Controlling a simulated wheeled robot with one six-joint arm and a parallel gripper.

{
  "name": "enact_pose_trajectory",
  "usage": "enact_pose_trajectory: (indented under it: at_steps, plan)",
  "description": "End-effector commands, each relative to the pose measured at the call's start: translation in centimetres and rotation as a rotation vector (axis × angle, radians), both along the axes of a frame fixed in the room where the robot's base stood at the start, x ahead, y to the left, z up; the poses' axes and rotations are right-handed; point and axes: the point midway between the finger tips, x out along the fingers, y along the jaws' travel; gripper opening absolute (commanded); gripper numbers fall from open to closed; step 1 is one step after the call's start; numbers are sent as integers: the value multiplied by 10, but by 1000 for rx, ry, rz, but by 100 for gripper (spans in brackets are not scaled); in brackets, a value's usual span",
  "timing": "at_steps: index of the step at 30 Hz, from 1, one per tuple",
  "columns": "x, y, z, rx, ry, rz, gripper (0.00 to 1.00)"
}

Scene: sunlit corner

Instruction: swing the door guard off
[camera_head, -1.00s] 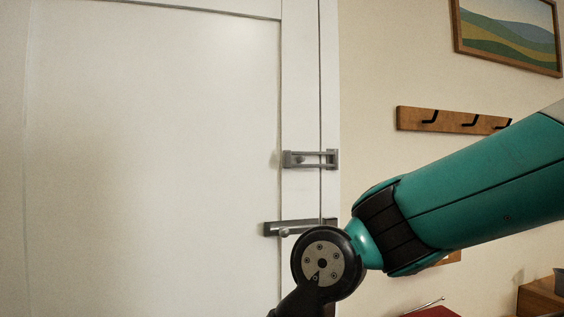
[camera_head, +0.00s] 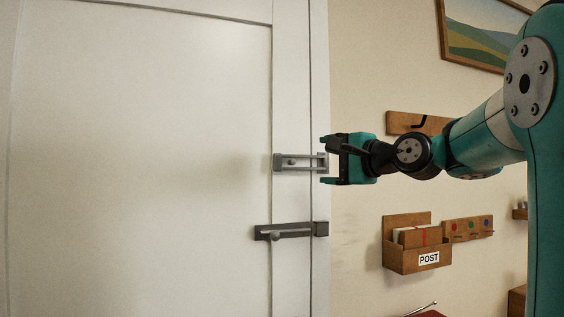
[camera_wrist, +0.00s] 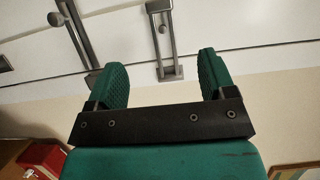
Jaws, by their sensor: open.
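The door guard (camera_head: 300,155), a grey slotted metal bar, lies across the gap between the white door (camera_head: 140,160) and its frame. A small round stud shows in its slot at the door end. My gripper (camera_head: 325,161) is open and empty at the guard's frame-side end, with one finger above its level and one below. In the wrist view the guard (camera_wrist: 173,42) runs up from between the two open fingertips (camera_wrist: 163,70).
A dark slide bolt (camera_head: 297,231) with a round knob sits on the door below the guard. On the right wall are a wooden hook rail (camera_head: 400,122), a framed picture (camera_head: 470,40), a POST box (camera_head: 405,258) and a small key rack (camera_head: 467,229). A red object (camera_head: 428,313) is low.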

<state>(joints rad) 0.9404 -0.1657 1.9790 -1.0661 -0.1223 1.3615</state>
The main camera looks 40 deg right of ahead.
Motion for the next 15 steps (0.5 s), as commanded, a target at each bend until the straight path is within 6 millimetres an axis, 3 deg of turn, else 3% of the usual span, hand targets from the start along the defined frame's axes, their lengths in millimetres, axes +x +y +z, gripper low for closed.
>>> enact_pose_trajectory:
  at_steps: [15]
  plan:
    - [115, 15, 3, -1, 6, 5, 77]
